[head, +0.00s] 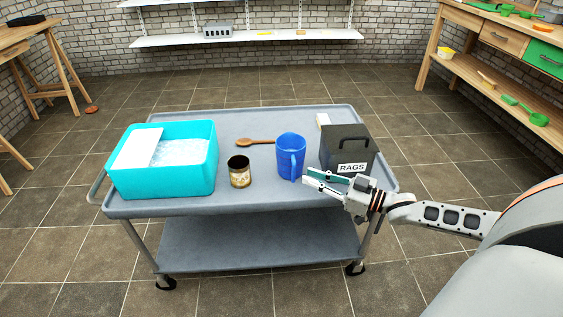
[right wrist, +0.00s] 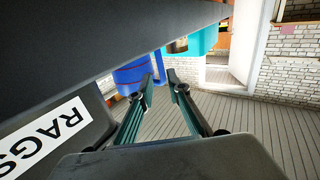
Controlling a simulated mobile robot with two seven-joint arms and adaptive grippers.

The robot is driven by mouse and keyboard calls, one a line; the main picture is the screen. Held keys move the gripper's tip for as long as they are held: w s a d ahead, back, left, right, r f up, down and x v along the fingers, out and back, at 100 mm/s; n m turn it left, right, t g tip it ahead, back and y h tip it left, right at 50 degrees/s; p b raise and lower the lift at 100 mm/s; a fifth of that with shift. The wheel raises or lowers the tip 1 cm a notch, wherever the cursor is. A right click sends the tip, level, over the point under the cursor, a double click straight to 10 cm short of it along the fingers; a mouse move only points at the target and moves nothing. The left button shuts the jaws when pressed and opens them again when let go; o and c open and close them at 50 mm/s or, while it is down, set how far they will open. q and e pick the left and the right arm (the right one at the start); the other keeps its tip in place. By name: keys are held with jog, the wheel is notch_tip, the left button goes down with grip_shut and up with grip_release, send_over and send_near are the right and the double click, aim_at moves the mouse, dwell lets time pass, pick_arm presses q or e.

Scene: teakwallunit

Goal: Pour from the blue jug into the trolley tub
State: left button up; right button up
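The blue jug (head: 287,147) stands upright on the grey trolley top, right of the middle, with its handle toward me. It also shows in the right wrist view (right wrist: 130,74), just beyond the left finger. The turquoise trolley tub (head: 168,180) sits at the trolley's left end, with pale contents and a white sheet across its left part. It partly shows in the right wrist view (right wrist: 203,42). My right gripper (head: 305,177) is open and empty, low beside the jug on its near right side. I cannot tell whether a fingertip touches the jug. My left gripper is out of view.
A dark RAGS box (head: 345,146) stands right of the jug, very close to my right gripper.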

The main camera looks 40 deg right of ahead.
aim_at(293, 172)
jog(key=x, duration=0.1)
jog(key=b+x, duration=0.1)
jog(key=x, duration=0.3)
jog(key=shift+w+a+f+b, duration=0.1)
jog(key=shift+a+f+b, duration=0.1)
jog(key=shift+f+b, duration=0.2)
jog(key=shift+w+a+r, duration=0.1)
jog(key=shift+w+a, duration=0.1)
jog(key=shift+w, duration=0.3)
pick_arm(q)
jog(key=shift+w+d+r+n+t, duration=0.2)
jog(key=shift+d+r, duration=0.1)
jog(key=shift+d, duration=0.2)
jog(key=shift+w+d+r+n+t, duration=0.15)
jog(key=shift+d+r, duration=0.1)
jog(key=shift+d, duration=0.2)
pick_arm(e)
jog(key=shift+w+r, duration=0.1)
jog(key=shift+r, duration=0.05)
grip_shut()
